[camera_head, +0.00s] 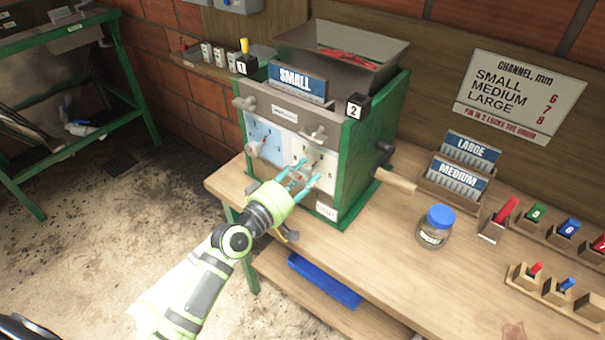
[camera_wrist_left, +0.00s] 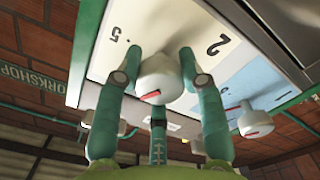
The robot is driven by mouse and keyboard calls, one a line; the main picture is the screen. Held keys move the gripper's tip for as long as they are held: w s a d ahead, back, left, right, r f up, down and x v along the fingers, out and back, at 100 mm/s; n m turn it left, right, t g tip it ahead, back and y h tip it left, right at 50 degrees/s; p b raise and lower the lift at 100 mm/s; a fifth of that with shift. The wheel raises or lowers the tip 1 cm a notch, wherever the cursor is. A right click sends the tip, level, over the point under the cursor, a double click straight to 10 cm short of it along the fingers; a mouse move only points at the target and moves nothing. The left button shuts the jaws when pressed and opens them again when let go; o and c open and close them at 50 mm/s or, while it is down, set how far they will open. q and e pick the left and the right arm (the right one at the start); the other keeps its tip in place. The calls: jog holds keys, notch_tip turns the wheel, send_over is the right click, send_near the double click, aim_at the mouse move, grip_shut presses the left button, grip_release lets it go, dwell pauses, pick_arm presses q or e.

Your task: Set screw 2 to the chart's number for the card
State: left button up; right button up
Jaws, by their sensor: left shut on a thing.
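The green pulper (camera_head: 356,168) stands on the bench with a blue card reading SMALL (camera_head: 296,78) on its front top. The chart (camera_head: 520,97) on the wall reads SMALL 6, MEDIUM 7, LARGE 8. My left gripper (camera_head: 308,171) is at the cream right-hand panel, its fingers either side of the screw 2 knob. In the left wrist view it is shut on this pale knob (camera_wrist_left: 157,78), which bears a red mark. A 5 and a larger 2 show on the panel; the setting cannot be read. Screw 1's knob (camera_wrist_left: 252,122) is on the blue panel. My right gripper is out of view.
A crank handle (camera_head: 394,181) sticks out of the pulper's right side. A blue-lidded jar (camera_head: 436,226), a holder with LARGE (camera_head: 471,149) and MEDIUM (camera_head: 458,178) cards, and racks of coloured pins stand to the right. Bare bench lies in front of the jar.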

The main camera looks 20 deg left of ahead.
pick_arm(q)
jog(key=shift+w+a+r, duration=0.15)
jog(key=shift+a+r, duration=0.1)
jog(key=shift+r, duration=0.3)
jog(key=o, duration=1.2)
jog(key=shift+f, duration=0.25)
jog(key=shift+s+f, duration=0.15)
jog(key=shift+s, duration=0.15)
jog(key=v, duration=1.1)
jog(key=shift+s+a, duration=0.15)
jog(key=shift+s, duration=0.05)
jog(key=shift+c, duration=0.2)
